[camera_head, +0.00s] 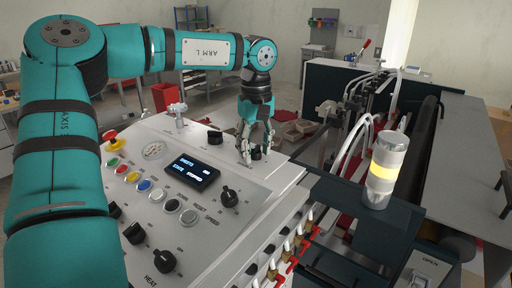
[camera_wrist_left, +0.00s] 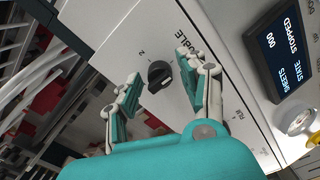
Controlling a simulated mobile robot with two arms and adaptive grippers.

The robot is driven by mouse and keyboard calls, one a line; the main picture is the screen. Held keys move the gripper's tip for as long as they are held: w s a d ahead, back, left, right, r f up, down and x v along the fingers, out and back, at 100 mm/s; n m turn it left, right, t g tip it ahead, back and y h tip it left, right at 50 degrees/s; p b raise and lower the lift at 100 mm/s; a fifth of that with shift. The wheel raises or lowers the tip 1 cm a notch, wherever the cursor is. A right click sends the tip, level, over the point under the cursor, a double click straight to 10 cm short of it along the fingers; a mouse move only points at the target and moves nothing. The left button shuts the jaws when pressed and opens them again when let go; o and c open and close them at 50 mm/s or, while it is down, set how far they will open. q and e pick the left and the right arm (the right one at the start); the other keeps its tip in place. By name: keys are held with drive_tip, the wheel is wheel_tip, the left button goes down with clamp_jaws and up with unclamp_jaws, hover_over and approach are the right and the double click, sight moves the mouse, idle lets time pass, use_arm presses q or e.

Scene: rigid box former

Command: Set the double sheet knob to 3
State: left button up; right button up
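The double sheet knob (camera_wrist_left: 160,75) is a small black dial on the pale panel, beside lettering that partly reads "DOUBLE". A mark like "2" shows near it in the left wrist view. My left gripper (camera_wrist_left: 158,68) is open, with one finger on each side of the knob and visible gaps between. In the head view my left gripper (camera_head: 252,156) points down at the panel's far right part, and the knob (camera_head: 256,154) shows small and partly hidden between the fingers. I cannot tell the knob's exact setting. My right gripper is not in view.
The display (camera_head: 193,172) reads stopped. A black knob (camera_head: 229,196), another knob (camera_head: 215,137) and a row of coloured buttons (camera_head: 144,185) share the panel. A red emergency button (camera_head: 111,137) is at left. A signal lamp (camera_head: 383,170) stands at right beyond the panel edge.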

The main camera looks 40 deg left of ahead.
sight(256, 146)
use_arm(q)
drive_tip(key=shift+o, duration=0.3)
drive_tip(key=shift+r, duration=0.1)
wheel_tip(256, 146, up, 12)
idle(0.3)
idle(0.5)
